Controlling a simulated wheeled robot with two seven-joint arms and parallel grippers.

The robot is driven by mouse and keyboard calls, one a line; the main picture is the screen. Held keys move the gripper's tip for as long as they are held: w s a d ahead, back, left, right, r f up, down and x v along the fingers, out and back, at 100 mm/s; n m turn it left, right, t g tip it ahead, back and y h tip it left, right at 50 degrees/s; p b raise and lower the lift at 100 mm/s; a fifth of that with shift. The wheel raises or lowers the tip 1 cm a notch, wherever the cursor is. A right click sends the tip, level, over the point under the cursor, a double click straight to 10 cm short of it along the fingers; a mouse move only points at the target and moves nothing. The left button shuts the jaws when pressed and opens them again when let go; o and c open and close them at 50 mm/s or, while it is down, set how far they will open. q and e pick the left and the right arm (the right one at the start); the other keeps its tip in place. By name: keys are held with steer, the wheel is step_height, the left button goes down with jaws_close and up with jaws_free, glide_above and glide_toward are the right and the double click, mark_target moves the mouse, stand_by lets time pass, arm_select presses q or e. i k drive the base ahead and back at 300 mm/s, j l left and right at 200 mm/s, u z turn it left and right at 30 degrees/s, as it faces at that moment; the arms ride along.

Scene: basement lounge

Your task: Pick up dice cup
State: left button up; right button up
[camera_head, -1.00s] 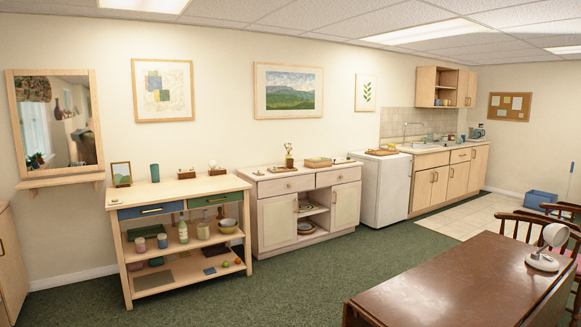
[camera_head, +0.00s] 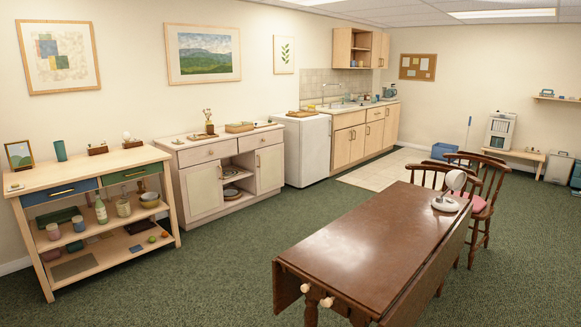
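A dark teal, upright cylinder (camera_head: 61,150), which looks like the dice cup, stands on the top of the light wooden shelf unit (camera_head: 100,164) at the left in the head view. It is beside a small framed picture (camera_head: 19,155) and a small wooden stand (camera_head: 97,149). It is too small to tell whether its top is open. Neither of my grippers is in view, and nothing visible touches the cylinder.
A dark wooden drop-leaf table (camera_head: 370,245) with a white lamp (camera_head: 447,202) fills the right foreground, chairs (camera_head: 485,205) behind it. A pale cabinet (camera_head: 205,190) and a white appliance (camera_head: 305,150) line the wall. Green carpet (camera_head: 215,260) between is clear.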

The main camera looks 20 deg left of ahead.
mark_target(209, 128)
steer(key=i+j+u, duration=0.35)
steer(key=i+j, duration=0.35)
steer(key=i+j+u, duration=0.45)
steer(key=i+u, duration=0.65)
steer(key=i, duration=0.2)
steer(key=i+j+z, duration=0.1)
steer(key=i, duration=0.65)
steer(key=i+j+z, duration=0.1)
steer(key=i, duration=0.65)
steer(key=i+l+z, duration=0.1)
steer(key=i+z, duration=0.25)
steer(key=i, duration=0.6)
steer(key=i+j+z, duration=0.15)
steer(key=i+z, duration=0.2)
steer(key=i, duration=0.55)
steer(key=i+j+z, duration=0.1)
steer(key=i, duration=0.4)
steer(key=i+j+z, duration=0.1)
steer(key=i, duration=0.4)
steer(key=i+j+z, duration=0.1)
steer(key=i, duration=0.4)
steer(key=i+j+z, duration=0.1)
steer(key=i+j, duration=0.2)
steer(key=i, duration=0.2)
